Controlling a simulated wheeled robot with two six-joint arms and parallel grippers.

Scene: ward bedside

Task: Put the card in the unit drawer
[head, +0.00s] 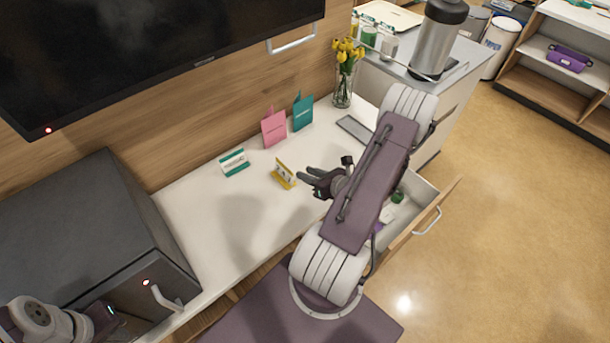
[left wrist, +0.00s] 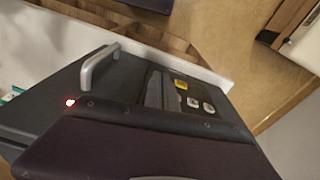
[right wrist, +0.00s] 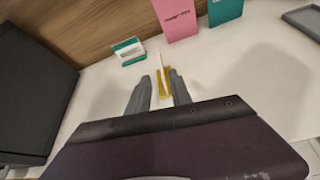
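A small yellow-framed card (head: 284,173) stands upright on the white counter. A green-and-white card (head: 234,163) stands to its left. My right gripper (head: 312,180) is just right of the yellow card. In the right wrist view its fingers (right wrist: 158,85) are open, with the yellow card (right wrist: 163,78) seen edge-on between their tips; I cannot tell if they touch it. The drawer (head: 426,197) is pulled out below the counter, partly hidden by my right arm, with a few small items inside. My left gripper (head: 112,318) is by the dark box, its fingers (left wrist: 160,90) together and empty.
A dark box with a handle (head: 165,299) stands on the left. Pink (head: 273,128) and teal (head: 302,112) cards or bags stand behind, near a vase of yellow flowers (head: 343,85) and a grey tray (head: 355,130). The counter's front middle is clear.

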